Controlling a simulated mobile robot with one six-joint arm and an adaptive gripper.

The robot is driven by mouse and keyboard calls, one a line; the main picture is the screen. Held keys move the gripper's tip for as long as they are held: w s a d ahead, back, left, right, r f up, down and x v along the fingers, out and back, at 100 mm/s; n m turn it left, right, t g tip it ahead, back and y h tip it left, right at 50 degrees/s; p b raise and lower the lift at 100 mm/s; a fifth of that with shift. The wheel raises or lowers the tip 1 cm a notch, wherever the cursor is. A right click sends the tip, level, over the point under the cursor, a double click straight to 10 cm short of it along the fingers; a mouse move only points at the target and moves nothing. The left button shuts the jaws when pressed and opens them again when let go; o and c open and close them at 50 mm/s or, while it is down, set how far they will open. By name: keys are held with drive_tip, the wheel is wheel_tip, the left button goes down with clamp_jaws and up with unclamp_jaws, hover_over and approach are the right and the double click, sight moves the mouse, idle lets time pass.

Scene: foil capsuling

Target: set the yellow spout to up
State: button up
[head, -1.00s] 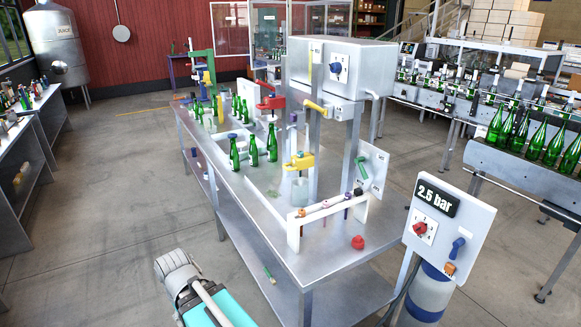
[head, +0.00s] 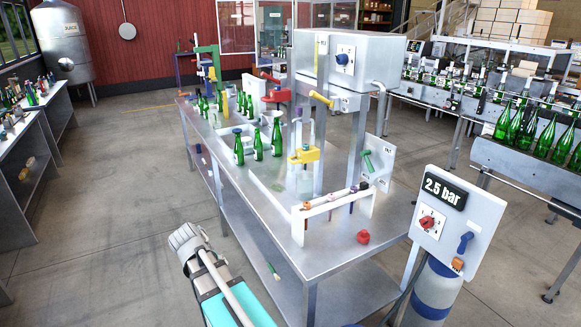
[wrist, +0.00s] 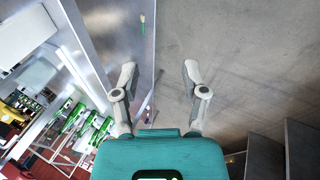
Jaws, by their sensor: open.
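In the head view, a yellow block-shaped fitting (head: 304,156) with an upright stub sits on the near part of the steel bench, above a clear vessel (head: 304,183). A yellow lever (head: 321,99) sticks out at a slant from the front of the grey cabinet above it. I cannot tell for sure which of these is the spout. In the wrist view, my gripper (wrist: 158,70) is open and empty, its fingers well apart over the floor. Neither yellow part shows clearly in the wrist view. The gripper is apart from the bench fittings.
The steel bench (head: 340,250) carries green bottles (head: 258,145), a white rack (head: 335,203) and a red knob (head: 363,237). A panel marked 2.5 bar (head: 450,215) stands at the right. The floor left of the bench (head: 120,220) is clear.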

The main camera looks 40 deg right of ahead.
drive_tip(key=w+d+r+h+b, duration=0.1)
drive_tip(key=w+d+h+b, duration=0.1)
drive_tip(key=w+d, duration=0.35)
drive_tip(key=w+d+r+h+b, duration=0.1)
drive_tip(key=w+d+h, duration=0.15)
drive_tip(key=d, duration=0.55)
drive_tip(key=w+d+h+b, duration=0.2)
drive_tip(key=w+d+h, duration=0.1)
drive_tip(key=d, duration=0.3)
drive_tip(key=n+t+h+b, duration=0.2)
drive_tip(key=n+h+b, duration=0.25)
drive_tip(key=h, duration=0.25)
approach(290, 159)
drive_tip(key=a, duration=0.1)
drive_tip(key=a+f, duration=0.1)
drive_tip(key=s+a+m, duration=0.1)
drive_tip(key=shift+a+f, duration=0.25)
drive_tip(key=shift+d, duration=0.1)
drive_tip(key=p+x, duration=0.1)
drive_tip(key=x, duration=1.2)
drive_tip(key=shift+w+d+r+p, duration=0.15)
drive_tip(key=shift+w+d+p, duration=0.1)
drive_tip(key=shift+p, duration=0.1)
drive_tip(key=shift+s, duration=0.1)
clamp_jaws()
